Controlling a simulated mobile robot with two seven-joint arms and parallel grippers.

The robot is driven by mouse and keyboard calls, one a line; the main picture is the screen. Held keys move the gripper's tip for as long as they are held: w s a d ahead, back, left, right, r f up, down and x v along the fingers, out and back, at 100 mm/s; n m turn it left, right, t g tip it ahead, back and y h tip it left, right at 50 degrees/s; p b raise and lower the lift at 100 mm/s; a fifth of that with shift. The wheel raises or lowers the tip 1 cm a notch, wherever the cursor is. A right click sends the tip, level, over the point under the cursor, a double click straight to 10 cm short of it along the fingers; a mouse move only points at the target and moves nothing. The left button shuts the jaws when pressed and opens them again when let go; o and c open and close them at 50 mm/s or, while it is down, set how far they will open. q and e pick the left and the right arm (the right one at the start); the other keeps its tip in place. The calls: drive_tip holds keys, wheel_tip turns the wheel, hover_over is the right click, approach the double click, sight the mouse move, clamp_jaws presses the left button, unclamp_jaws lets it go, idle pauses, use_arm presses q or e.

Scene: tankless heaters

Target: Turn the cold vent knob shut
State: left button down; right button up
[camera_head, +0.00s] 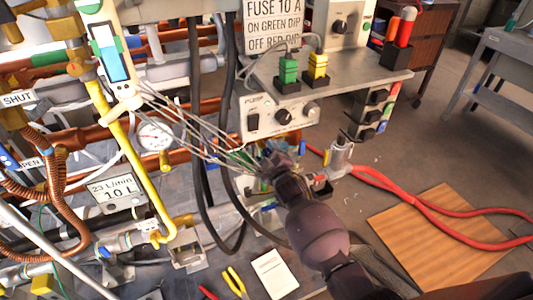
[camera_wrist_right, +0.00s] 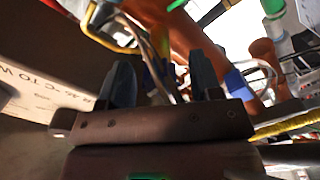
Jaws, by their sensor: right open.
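My right arm reaches up from the lower right in the head view, and its gripper (camera_head: 272,162) is among thin wires below the pump switch panel. In the right wrist view the two dark fingers of this gripper (camera_wrist_right: 165,84) stand apart, with nothing clearly held between them. A dark blue part (camera_wrist_right: 158,72) shows behind the gap, and a brighter blue part (camera_wrist_right: 236,79) lies to the right of the fingers. I cannot tell whether either is the cold vent knob. No label in view names that knob. My left gripper is not in view.
Copper and yellow pipes (camera_head: 135,170) with a round gauge (camera_head: 154,136) fill the left side. The pump panel (camera_head: 262,117) overhangs near the gripper. Black hoses (camera_head: 200,120) hang to its left. A red cable (camera_head: 400,190) crosses the floor by a wooden board (camera_head: 440,240).

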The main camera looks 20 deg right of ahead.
drive_tip(key=shift+s, duration=0.35)
drive_tip(key=s+p, duration=0.2)
drive_tip(key=s, duration=0.8)
drive_tip(key=shift+d, duration=0.15)
